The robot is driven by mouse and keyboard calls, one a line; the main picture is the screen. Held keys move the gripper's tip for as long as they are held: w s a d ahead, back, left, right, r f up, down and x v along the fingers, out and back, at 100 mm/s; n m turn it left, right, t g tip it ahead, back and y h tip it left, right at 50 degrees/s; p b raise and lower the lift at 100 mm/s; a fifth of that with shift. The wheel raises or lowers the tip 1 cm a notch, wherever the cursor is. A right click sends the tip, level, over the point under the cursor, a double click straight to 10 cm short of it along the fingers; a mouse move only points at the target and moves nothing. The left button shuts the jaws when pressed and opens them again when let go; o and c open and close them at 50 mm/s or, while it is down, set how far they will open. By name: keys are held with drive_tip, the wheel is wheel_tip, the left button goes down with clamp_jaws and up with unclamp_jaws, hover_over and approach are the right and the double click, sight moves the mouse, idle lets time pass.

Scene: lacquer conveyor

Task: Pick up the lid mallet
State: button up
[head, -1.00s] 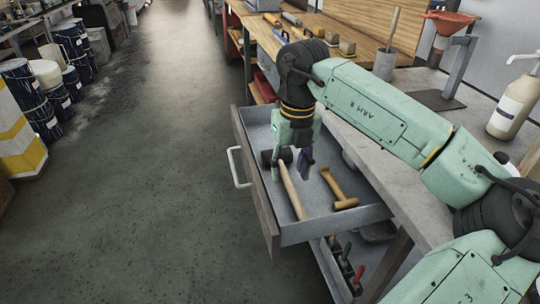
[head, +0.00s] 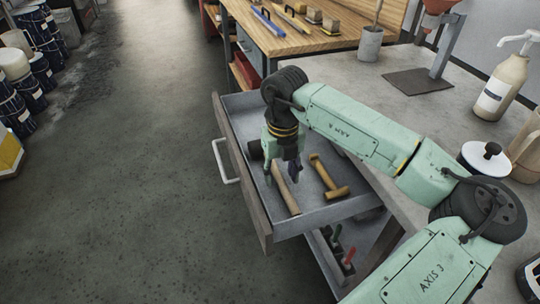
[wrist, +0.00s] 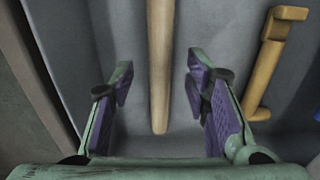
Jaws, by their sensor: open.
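The lid mallet lies in an open grey drawer (head: 325,214); its pale wooden handle (head: 287,192) runs toward the drawer's near side, and its dark head (head: 254,150) is partly hidden by my gripper. My gripper (head: 281,173) points down over the handle. In the wrist view the handle (wrist: 160,60) runs between the two purple-padded fingers of my gripper (wrist: 159,85), with a gap on each side. The fingers are apart and hold nothing. The mallet's head is out of the wrist view.
A yellow tool (head: 328,178) lies right of the handle in the drawer, close to my right finger in the wrist view (wrist: 266,68). The drawer's left wall is close on the other side.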

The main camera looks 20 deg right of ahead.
drive_tip(key=shift+f, duration=1.1)
clamp_jaws()
